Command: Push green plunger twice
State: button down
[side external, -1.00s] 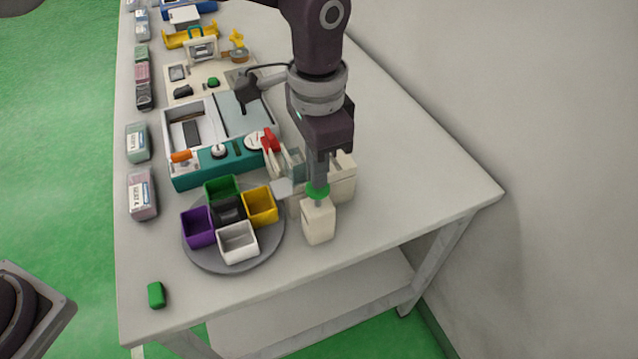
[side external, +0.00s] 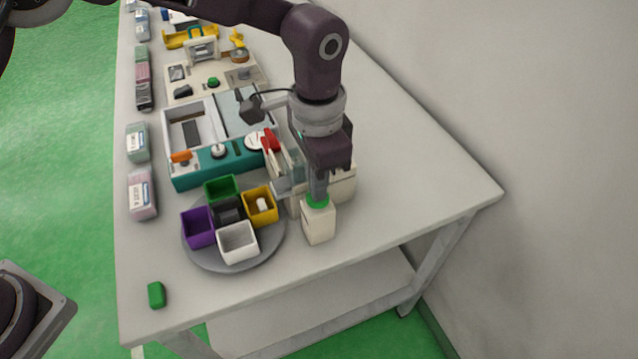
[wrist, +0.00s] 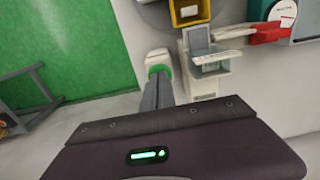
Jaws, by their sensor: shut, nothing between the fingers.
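The green plunger (side external: 319,204) sits on top of a cream block-shaped dispenser (side external: 318,226) near the table's front right. My gripper (side external: 318,196) is shut and empty, pointing down with its fingertips on the plunger. The plunger sits low against the dispenser's top. In the wrist view the fingertips (wrist: 157,80) meet the green plunger (wrist: 159,70) and hide part of it. The yellow bin (side external: 262,220) holds a small white piece (side external: 262,205), which also shows in the wrist view (wrist: 188,11).
A round grey tray (side external: 273,249) left of the dispenser carries several coloured bins. A teal-fronted machine (side external: 215,165) with a red lever (side external: 270,139) stands behind. A green block (side external: 156,295) lies at the front left. The table right of the dispenser is clear.

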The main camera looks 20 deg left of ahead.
jog(key=shift+r, duration=2.05)
jog(key=shift+r, duration=2.55)
jog(key=shift+f, duration=2.55)
jog(key=shift+f, duration=0.1)
